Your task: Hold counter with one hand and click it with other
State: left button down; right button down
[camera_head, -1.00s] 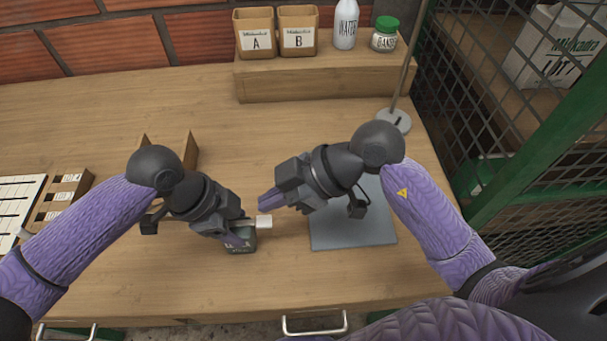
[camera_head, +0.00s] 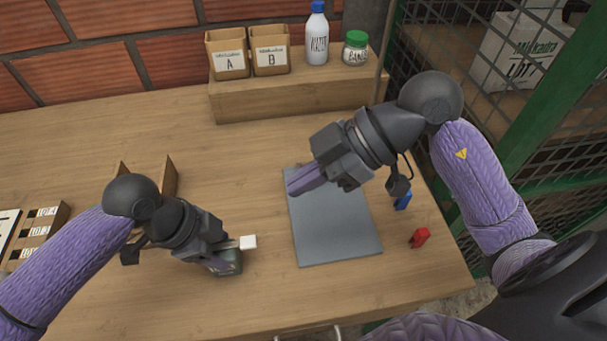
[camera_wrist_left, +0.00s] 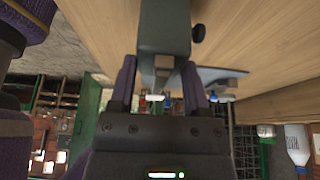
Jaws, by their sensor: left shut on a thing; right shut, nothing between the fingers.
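The counter (camera_head: 231,262) is a small dark grey-green box with a white block (camera_head: 248,242) sticking out at its upper right. My left gripper (camera_head: 219,262) is shut on it, low over the wooden table. In the left wrist view, the counter (camera_wrist_left: 165,35) sits between the purple fingers of my left gripper (camera_wrist_left: 158,85), with a dark knob (camera_wrist_left: 198,33) at its right side. My right gripper (camera_head: 304,179) is shut and empty, over the grey mat, up and right of the counter and apart from it. The counter's face is mostly hidden.
The grey mat (camera_head: 335,230) lies right of the counter. A red item (camera_head: 419,238) and a blue item (camera_head: 403,201) lie beyond its right edge. A wooden shelf (camera_head: 290,101) with bins A and B, a bottle and a jar stands behind. A wooden holder (camera_head: 150,178) stands at left.

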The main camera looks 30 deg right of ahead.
pick_arm(q)
grip_release()
jog(key=v, duration=1.2)
